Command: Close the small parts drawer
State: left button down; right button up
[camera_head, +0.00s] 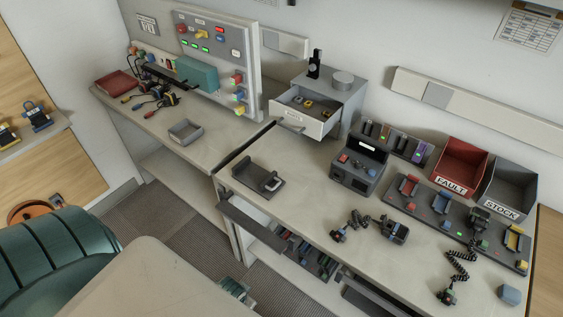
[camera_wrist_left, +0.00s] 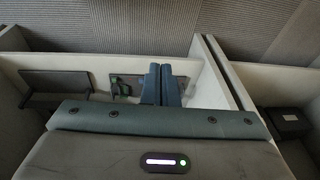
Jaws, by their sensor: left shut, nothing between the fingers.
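The small parts drawer (camera_head: 313,123) is pulled out of the grey cabinet (camera_head: 348,100) at the back of the bench in the head view. Its pale front carries a label and a bar handle (camera_head: 290,125). A few small yellow and dark parts lie inside. My left gripper (camera_wrist_left: 161,84) shows in the left wrist view with its two blue-grey fingers together and nothing between them. The drawer cannot be made out in that view. I see neither gripper clearly near the drawer in the head view. My right gripper is not in view.
A grey dock (camera_head: 259,180) stands left on the bench, with a dark device (camera_head: 358,164) right of it. Red (camera_head: 462,161) and grey (camera_head: 510,186) bins stand at the right. The bench front between dock and device is clear.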

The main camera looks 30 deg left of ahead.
aim_at(287, 128)
pick_arm(q)
jog(key=w+r+m+t, duration=0.1)
jog(key=w+r, duration=0.1)
jog(key=r, duration=0.9)
jog(key=w+r+m+t, duration=0.1)
jog(key=w+r, duration=0.1)
jog(key=r, duration=0.9)
jog(key=w+a+r+m+t+h, duration=0.1)
jog(key=w+a+r+m+t, duration=0.35)
jog(key=w, duration=0.35)
jog(key=w+a+r+m+t, duration=0.35)
jog(key=w+r+m, duration=0.2)
jog(key=w, duration=0.35)
jog(key=w+a+r+m+t+h, duration=0.1)
jog(key=w+a+r+m+t, duration=0.25)
jog(key=w+a+m, duration=0.35)
jog(key=shift+n+g, duration=0.25)
jog(key=shift+n, duration=0.15)
jog(key=x, duration=0.4)
jog(key=d+x, duration=0.1)
jog(key=x, duration=0.4)
jog(key=d+p+x, duration=0.1)
jog(key=x, duration=0.3)
jog(key=shift+w+d+r, duration=0.15)
jog(key=shift+w, duration=0.15)
